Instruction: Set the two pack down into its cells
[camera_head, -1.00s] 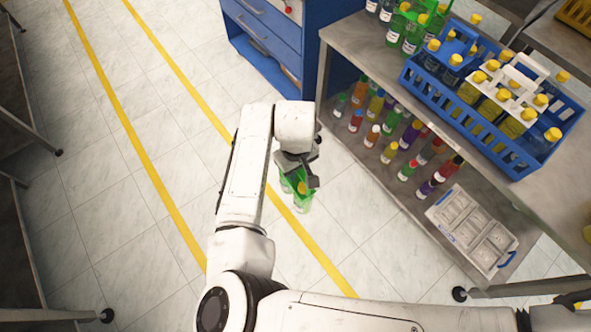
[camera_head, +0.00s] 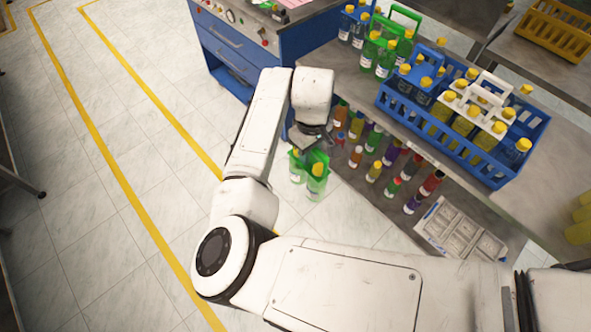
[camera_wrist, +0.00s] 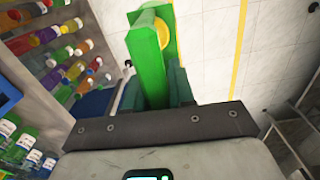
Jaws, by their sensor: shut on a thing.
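The two pack is a green carrier with yellow-capped bottles (camera_head: 309,177). It hangs below my gripper (camera_head: 306,141), in the air left of the steel bench. In the wrist view its green handle (camera_wrist: 149,62) stands between my jaws, which are shut on it, and one yellow cap shows beyond. The blue crate (camera_head: 428,136) stands on the bench top, to the right of and apart from my gripper. It holds a white-handled carrier of yellow bottles (camera_head: 483,113), a blue carrier (camera_head: 413,80) and other yellow-capped bottles. Which cells are empty is hard to tell.
Green carriers (camera_head: 384,52) stand on the bench behind the crate. Several coloured bottles (camera_head: 391,152) and a grey tray (camera_head: 461,232) are on the lower shelf. A blue cabinet (camera_head: 222,45) stands at the back left. The floor on the left is clear.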

